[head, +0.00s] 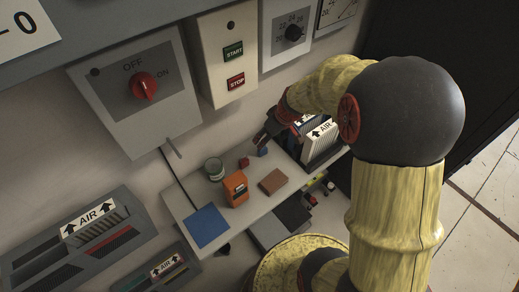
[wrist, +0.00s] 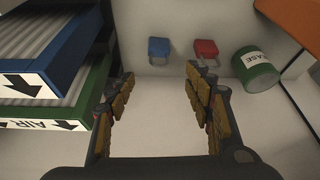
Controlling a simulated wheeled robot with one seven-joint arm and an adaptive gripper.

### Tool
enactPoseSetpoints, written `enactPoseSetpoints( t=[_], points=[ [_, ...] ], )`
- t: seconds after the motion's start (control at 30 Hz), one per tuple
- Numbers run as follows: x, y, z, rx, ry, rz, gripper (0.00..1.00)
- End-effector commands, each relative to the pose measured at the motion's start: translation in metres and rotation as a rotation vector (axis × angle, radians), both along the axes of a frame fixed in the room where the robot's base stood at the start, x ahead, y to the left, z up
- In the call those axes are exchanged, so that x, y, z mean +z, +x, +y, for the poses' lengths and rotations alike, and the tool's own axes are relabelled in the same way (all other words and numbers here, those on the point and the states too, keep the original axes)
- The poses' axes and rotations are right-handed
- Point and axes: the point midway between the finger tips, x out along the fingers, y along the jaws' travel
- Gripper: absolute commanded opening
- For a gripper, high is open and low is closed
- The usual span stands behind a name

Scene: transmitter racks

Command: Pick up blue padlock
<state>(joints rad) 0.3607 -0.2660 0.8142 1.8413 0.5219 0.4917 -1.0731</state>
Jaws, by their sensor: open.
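The blue padlock (wrist: 159,47) lies on the white shelf in the wrist view, ahead of my gripper (wrist: 157,85) and roughly in line with the gap between its fingers. My gripper is open and empty, and its fingers are apart from the padlock. In the head view the small blue padlock (head: 263,152) is on the shelf near the wall, just right of the red padlock (head: 244,162). My gripper (head: 262,138) is partly seen there, close to the blue padlock. The red padlock also shows in the wrist view (wrist: 205,47), beside the blue one.
A green can (wrist: 255,70) stands right of the red padlock. Blue- and green-framed air filters (wrist: 60,45) stand close to my gripper's left. On the shelf are an orange device (head: 235,188), a brown block (head: 273,181) and a blue square (head: 206,226). The wall is behind the padlocks.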

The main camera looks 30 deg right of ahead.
Motion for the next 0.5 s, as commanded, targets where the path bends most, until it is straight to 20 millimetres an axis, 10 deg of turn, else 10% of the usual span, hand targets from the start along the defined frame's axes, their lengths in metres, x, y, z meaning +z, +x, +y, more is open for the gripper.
enactPoseSetpoints(
  t=[0.5],
  points=[
    [-0.043, 0.013, 0.005, 0.02, -0.007, 0.001, 0.52]
  ],
)
